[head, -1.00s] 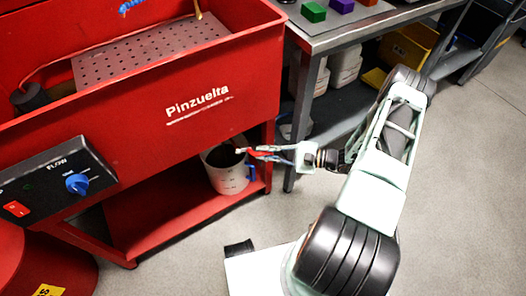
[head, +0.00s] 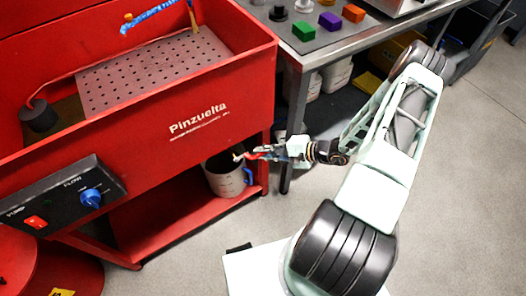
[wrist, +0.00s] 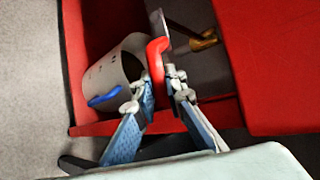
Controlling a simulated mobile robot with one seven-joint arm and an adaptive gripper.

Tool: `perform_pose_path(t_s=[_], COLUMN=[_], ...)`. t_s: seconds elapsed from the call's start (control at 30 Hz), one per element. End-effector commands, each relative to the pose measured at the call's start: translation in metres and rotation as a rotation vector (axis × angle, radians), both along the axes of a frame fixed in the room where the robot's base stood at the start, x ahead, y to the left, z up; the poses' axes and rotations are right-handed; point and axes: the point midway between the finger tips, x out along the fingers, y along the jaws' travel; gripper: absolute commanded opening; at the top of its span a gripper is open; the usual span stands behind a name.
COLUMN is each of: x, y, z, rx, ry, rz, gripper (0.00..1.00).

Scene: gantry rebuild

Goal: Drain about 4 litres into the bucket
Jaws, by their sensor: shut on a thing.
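The bucket (head: 226,182) is a pale measuring pail with a blue handle, standing upright on the red lower shelf. It also shows in the wrist view (wrist: 108,78), where its inside looks empty as far as I can see. My gripper (head: 262,152) is just above the bucket's right rim in the head view. In the wrist view my gripper (wrist: 163,84) is shut on a red lever handle (wrist: 156,62) with a flat metal arm. A brass fitting (wrist: 203,42) is beside it. I cannot make out any stream of liquid.
The red wash tank (head: 200,130) marked "Pinzuelta" is above the shelf (head: 190,219). Its control panel (head: 62,196) has a red switch and a blue knob. A steel table (head: 335,44) with coloured blocks stands to the right. The floor at right is clear.

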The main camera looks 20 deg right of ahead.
Motion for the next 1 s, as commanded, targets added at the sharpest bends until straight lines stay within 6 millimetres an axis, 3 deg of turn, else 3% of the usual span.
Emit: perform_pose_path(t_s=[0.27, 0.3, 0.43, 0.77, 1.0], x=[0.001, 0.001, 0.001, -0.001, -0.018], y=[-0.002, -0.002, -0.001, -0.003, -0.032], z=[0.000, 0.000, 0.001, 0.002, 0.018], rx=[-0.001, -0.001, -0.001, 0.000, -0.004], ry=[-0.002, -0.002, -0.002, -0.001, -0.002], rz=[-0.002, -0.002, -0.002, -0.002, -0.005], gripper=[0.00, 0.15, 0.29, 0.29, 0.29])
